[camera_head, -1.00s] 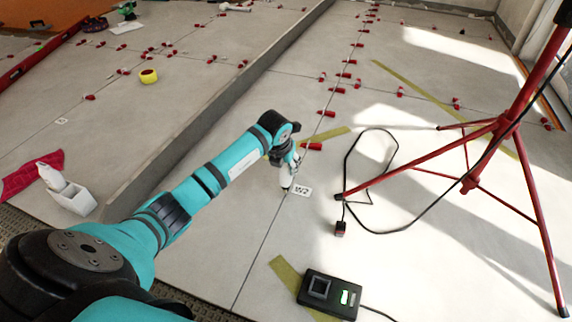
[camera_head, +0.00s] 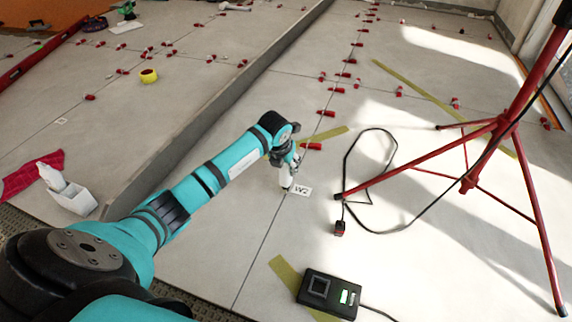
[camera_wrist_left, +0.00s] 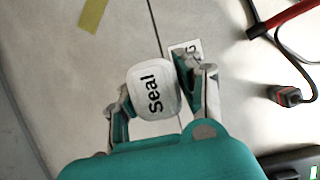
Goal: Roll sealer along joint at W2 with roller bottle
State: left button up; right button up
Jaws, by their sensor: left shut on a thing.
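The roller bottle (camera_wrist_left: 153,90) is white with the word "Seal" on it. My left gripper (camera_wrist_left: 158,98) is shut on it in the left wrist view. In the head view my left gripper (camera_head: 287,165) points down, and the white bottle (camera_head: 286,181) shows below it at the joint (camera_head: 262,222), a thin dark line between tiles. Whether the bottle's tip touches the joint cannot be told. The white W2 label (camera_head: 300,190) lies just right of the bottle, and it is partly hidden by the gripper in the left wrist view (camera_wrist_left: 184,48). My right gripper is not in view.
A red tripod (camera_head: 500,128) stands at the right, with a black cable (camera_head: 345,165) looping on the floor. A black device (camera_head: 329,294) with a green display lies in front. Red levelling clips (camera_head: 326,113) line the joint farther back. A raised step edge (camera_head: 215,110) runs left of it.

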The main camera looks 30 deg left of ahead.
pick_arm(q)
jog(key=shift+f, duration=0.4)
dwell(0.4)
